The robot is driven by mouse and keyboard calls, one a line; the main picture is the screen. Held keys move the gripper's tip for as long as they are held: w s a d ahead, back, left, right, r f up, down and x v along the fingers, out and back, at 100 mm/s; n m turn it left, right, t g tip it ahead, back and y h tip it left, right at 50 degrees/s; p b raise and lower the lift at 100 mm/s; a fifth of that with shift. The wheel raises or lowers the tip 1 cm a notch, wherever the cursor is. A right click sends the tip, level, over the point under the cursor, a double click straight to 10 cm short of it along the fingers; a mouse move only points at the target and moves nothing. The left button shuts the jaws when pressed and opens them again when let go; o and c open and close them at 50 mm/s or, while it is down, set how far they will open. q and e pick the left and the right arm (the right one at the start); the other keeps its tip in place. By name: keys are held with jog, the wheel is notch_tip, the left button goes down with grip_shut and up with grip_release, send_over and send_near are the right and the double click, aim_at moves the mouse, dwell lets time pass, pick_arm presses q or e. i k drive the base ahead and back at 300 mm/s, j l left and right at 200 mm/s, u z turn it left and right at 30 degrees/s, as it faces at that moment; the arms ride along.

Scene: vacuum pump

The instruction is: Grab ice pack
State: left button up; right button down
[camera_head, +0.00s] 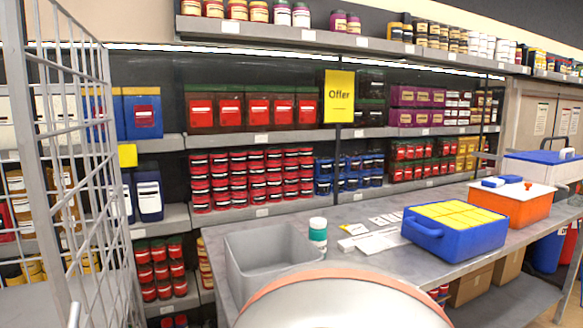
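I cannot single out an ice pack with certainty. A blue box (411,231) with a carrying handle stands on the grey table, filled with yellow blocks (458,214). Behind it to the right, an orange box (519,210) with a white top has small blue pieces (493,182) and an orange knob on it; I cannot tell what the blue pieces are. Neither of my grippers shows in the head view.
The grey table (373,207) runs along the shelves. A wire cage (92,180) stands close on the left. Stocked shelves (262,138) fill the back.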

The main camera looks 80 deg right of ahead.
aim_at(491, 182)
jog(key=z, duration=3.9)
jog(key=i+l+z, duration=0.45)
jog(key=i+z, duration=0.15)
jog(key=i, duration=0.25)
jog(key=i+z, duration=0.4)
jog(key=i, duration=1)
jog(key=i+u, duration=0.2)
jog(key=i, duration=0.2)
jog(key=i+l+u, duration=0.25)
jog(key=i, duration=0.15)
jog(key=i+l+u, duration=0.2)
jog(key=i, duration=0.2)
